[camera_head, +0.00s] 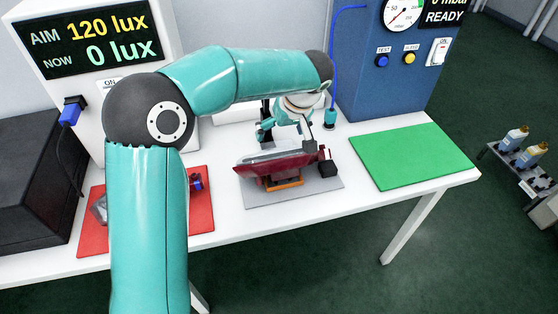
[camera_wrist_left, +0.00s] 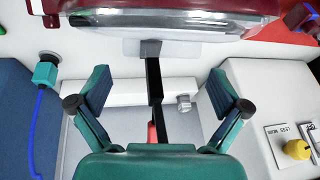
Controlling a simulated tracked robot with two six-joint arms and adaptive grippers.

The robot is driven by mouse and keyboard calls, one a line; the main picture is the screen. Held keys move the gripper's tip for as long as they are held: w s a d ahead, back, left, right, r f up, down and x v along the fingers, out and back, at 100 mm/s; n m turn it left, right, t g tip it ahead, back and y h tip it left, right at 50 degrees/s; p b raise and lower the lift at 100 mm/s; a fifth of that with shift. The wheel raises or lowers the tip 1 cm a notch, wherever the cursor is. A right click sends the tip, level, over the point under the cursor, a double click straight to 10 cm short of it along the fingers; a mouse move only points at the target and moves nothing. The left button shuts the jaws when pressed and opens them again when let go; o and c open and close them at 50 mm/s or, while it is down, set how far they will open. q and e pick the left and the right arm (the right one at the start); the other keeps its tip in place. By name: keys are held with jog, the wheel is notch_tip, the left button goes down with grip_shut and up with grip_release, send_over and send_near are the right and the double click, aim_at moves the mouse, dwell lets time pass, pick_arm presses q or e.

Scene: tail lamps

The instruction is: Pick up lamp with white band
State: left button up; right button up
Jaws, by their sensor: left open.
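A dark red tail lamp (camera_head: 275,164) rests on an orange-and-dark holder (camera_head: 284,184) on the grey mat (camera_head: 325,189). In the left wrist view, the lamp (camera_wrist_left: 160,27) spans the top edge, with a pale, clear strip along its red body; I cannot tell whether this is the white band. My left gripper (camera_head: 285,130) is just behind the lamp, open and empty. In the wrist view, the open fingers (camera_wrist_left: 158,92) stand apart, short of the lamp. Another part, possibly a lamp (camera_head: 99,208), lies on the red mat, mostly hidden by my left arm. My right gripper is out of view.
The red mat (camera_head: 202,219) is at left, and an empty green mat (camera_head: 413,156) is at right. A lux meter box (camera_head: 92,45) and a blue gauge cabinet (camera_head: 385,90) stand behind. A blue cable (camera_head: 332,70) hangs beside the gripper. Bottles (camera_head: 530,155) stand on a rack at far right.

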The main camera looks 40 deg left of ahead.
pick_arm(q)
jog(key=shift+x, duration=2.65)
jog(key=shift+s, duration=0.1)
jog(key=c, duration=1.2)
jog(key=shift+r, duration=0.1)
jog(key=shift+r, duration=0.1)
notch_tip(320, 180, up, 16)
jog(key=p, duration=0.2)
notch_tip(320, 180, up, 12)
jog(key=p, duration=0.4)
send_over(275, 142)
jog(key=w, duration=0.1)
jog(key=shift+a, duration=0.35)
